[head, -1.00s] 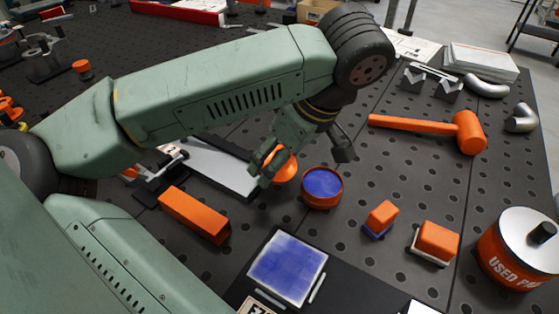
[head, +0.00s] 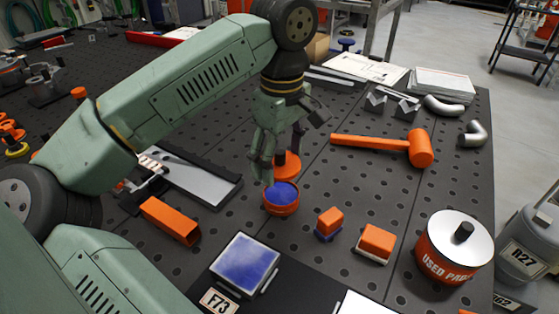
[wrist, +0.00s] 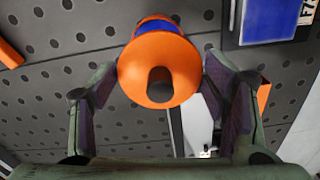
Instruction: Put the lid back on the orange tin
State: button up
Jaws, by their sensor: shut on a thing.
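The orange tin (head: 281,209) stands open on the dark perforated bench, with blue stuff (head: 283,193) inside. My gripper (head: 279,162) is shut on the orange lid (head: 288,167), which shows just behind the tin's rim in the head view. In the wrist view the round lid (wrist: 150,62) with its dark knob (wrist: 160,84) sits between the two fingers of my gripper (wrist: 160,88). The lid partly covers the tin, whose blue inside (wrist: 157,25) shows beyond it. The height gap between lid and tin is hard to tell.
A blue pad (head: 245,264) lies in front, an orange bar (head: 170,220) to the left. An orange mallet (head: 385,146) lies behind right. A USED PADS can (head: 453,255) stands at the right edge.

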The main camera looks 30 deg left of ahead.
aim_at(281, 195)
jog(key=shift+w+d+f, duration=0.1)
jog(key=shift+d, duration=0.1)
jog(key=shift+f+b, duration=2.2)
jog(key=shift+f, duration=0.95)
jog(key=shift+a+f+b, duration=0.1)
jog(key=shift+f+b, duration=0.1)
jog(key=shift+b, duration=0.55)
dwell(0.3)
jog(key=o, duration=1.2)
jog(key=shift+o, duration=0.4)
jog(key=shift+o, duration=0.7)
